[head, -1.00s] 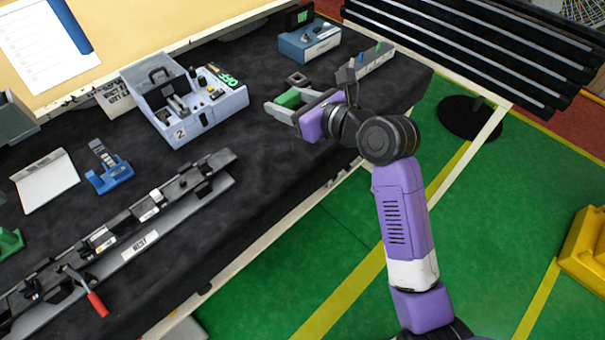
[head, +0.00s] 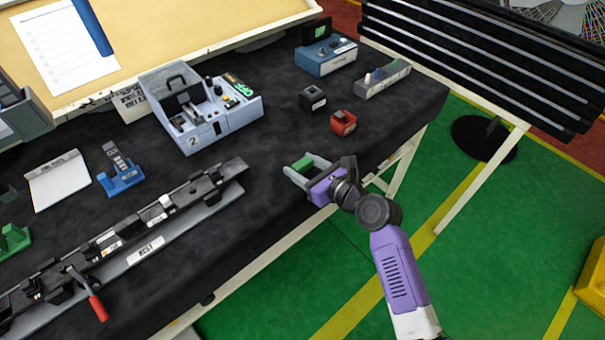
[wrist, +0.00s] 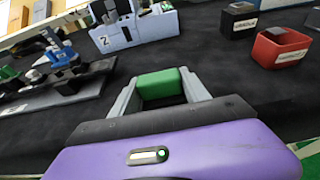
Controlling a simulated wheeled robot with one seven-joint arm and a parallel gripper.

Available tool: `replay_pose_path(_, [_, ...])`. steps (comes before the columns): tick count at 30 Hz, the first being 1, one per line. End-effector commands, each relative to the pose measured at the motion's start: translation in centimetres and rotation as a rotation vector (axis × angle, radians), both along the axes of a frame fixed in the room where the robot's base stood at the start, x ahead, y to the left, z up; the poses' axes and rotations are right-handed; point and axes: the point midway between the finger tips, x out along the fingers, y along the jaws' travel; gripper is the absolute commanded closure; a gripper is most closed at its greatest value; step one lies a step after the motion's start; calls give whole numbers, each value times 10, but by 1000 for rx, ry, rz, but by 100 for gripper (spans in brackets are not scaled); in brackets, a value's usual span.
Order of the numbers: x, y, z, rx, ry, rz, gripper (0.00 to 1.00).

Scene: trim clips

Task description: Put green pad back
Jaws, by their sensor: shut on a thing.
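My gripper (head: 301,166) is shut on a green pad (head: 304,162), above the black table near its front right edge. The wrist view shows the pad (wrist: 160,83) squeezed between both grey fingers (wrist: 161,92). A red open-topped box (head: 343,123) and a black box (head: 313,98) stand on the table beyond the gripper. They also show at the right of the wrist view, the red box (wrist: 281,47) nearer than the black box (wrist: 239,19). Each has a white label too small to read surely.
A grey-blue fixture marked 2 (head: 222,117) stands at back centre. A blue box (head: 328,60) and a grey strip with pegs (head: 383,78) are at back right. A long rail (head: 150,240) with a red lever lies left.

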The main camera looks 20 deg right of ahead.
Motion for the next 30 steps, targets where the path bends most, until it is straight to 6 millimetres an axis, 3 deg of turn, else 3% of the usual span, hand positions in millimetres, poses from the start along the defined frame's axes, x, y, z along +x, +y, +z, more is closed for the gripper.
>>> replay_pose_path(3, [0, 0, -21, 2, 3, 0, 87])
replay_pose_path(6, [0, 0, -28, 1, 1, 1, 87])
replay_pose_path(19, [0, 0, -32, 1, 0, 1, 87])
replay_pose_path(20, [0, 0, -32, 0, 0, 1, 40])
replay_pose_path(22, [0, 0, -31, 0, 0, 1, 27])
replay_pose_path(30, [0, 0, -31, 1, 1, 1, 25])
